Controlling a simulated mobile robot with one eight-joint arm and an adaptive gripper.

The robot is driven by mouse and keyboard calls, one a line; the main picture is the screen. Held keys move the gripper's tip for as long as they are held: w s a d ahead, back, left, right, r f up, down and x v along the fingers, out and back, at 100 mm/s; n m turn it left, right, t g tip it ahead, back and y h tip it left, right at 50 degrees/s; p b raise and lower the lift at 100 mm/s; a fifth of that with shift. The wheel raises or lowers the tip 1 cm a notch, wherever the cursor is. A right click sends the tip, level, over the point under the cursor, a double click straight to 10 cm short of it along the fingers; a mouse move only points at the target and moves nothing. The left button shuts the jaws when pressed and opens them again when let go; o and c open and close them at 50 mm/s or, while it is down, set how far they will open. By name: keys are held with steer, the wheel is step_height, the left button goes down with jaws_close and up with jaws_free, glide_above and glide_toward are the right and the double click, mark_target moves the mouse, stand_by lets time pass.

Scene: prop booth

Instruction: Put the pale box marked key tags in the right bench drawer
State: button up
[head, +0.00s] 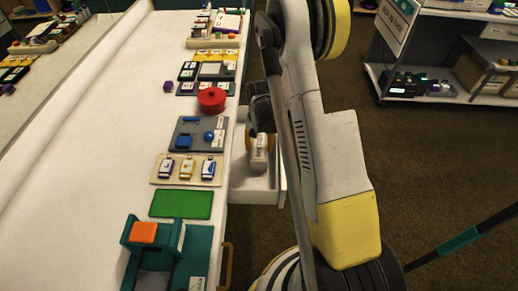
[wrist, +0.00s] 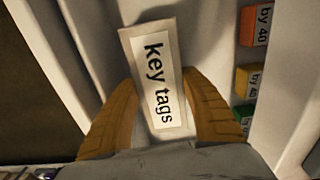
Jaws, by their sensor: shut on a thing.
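The pale box marked key tags (wrist: 158,82) is between the two orange fingers of my gripper (wrist: 155,112) in the wrist view, its label facing the camera. My gripper is shut on it. In the head view the box (head: 258,160) shows as a small pale block below my gripper (head: 262,140), over or inside the pulled-out white bench drawer (head: 255,190). I cannot tell whether the box touches the drawer floor. Pale drawer walls (wrist: 85,40) show around it in the wrist view. My arm hides part of the drawer.
The bench top (head: 80,150) holds a green mat (head: 181,204), a tan tray (head: 160,178) of small labelled items, a red round pot (head: 212,99) and a teal stand (head: 203,245). Orange (wrist: 255,25) and yellow (wrist: 247,80) labelled blocks show in the wrist view. Shelves (head: 440,85) stand across the floor.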

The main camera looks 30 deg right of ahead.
steer(key=shift+r, duration=0.15)
steer(key=o, duration=1.1)
